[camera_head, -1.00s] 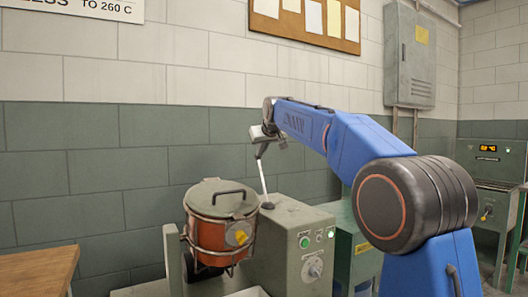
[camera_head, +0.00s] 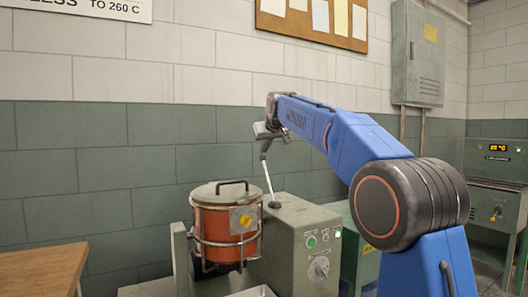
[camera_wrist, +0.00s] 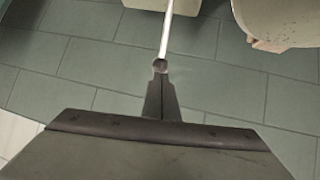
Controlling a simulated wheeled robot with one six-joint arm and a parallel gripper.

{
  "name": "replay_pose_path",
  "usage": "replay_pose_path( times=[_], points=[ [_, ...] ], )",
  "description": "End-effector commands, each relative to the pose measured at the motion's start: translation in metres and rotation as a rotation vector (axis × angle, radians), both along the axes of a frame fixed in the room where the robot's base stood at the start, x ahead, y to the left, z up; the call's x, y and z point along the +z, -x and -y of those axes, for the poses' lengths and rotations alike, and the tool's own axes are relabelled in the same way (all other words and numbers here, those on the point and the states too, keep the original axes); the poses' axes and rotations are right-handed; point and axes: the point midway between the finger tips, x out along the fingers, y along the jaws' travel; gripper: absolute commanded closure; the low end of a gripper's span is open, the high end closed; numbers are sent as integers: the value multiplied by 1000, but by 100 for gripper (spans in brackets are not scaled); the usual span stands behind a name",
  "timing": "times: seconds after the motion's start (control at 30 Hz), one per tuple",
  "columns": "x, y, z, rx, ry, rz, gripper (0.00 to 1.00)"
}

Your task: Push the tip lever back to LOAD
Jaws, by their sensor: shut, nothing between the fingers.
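The tip lever (camera_head: 269,182) is a thin pale rod rising from a dark round base on top of the grey-green machine housing (camera_head: 295,222). It leans a little to the left. My gripper (camera_head: 263,154) is at the lever's upper end. In the wrist view my gripper (camera_wrist: 160,92) is shut, with its fingers together and nothing between them. The lever's rod (camera_wrist: 167,35) runs up from a small round knob (camera_wrist: 160,66) at the fingertips, which appear to touch it. The orange lidded pot (camera_head: 222,222) stands upright in its wire cage left of the housing.
The housing's front has a green button (camera_head: 311,242) and a rotary knob (camera_head: 319,267). A wooden table (camera_head: 40,270) is at the lower left. A green machine (camera_head: 495,165) with a lit display stands at the right. The wall lies behind.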

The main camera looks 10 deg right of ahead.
Motion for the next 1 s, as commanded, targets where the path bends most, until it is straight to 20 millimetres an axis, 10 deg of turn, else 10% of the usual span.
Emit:
replay_pose_path(
  times=[0.53, 1.0],
  points=[
    [68, 78, 6, -1, 0, 4, 100],
    [71, 106, 13, -7, -1, -15, 100]
  ],
)
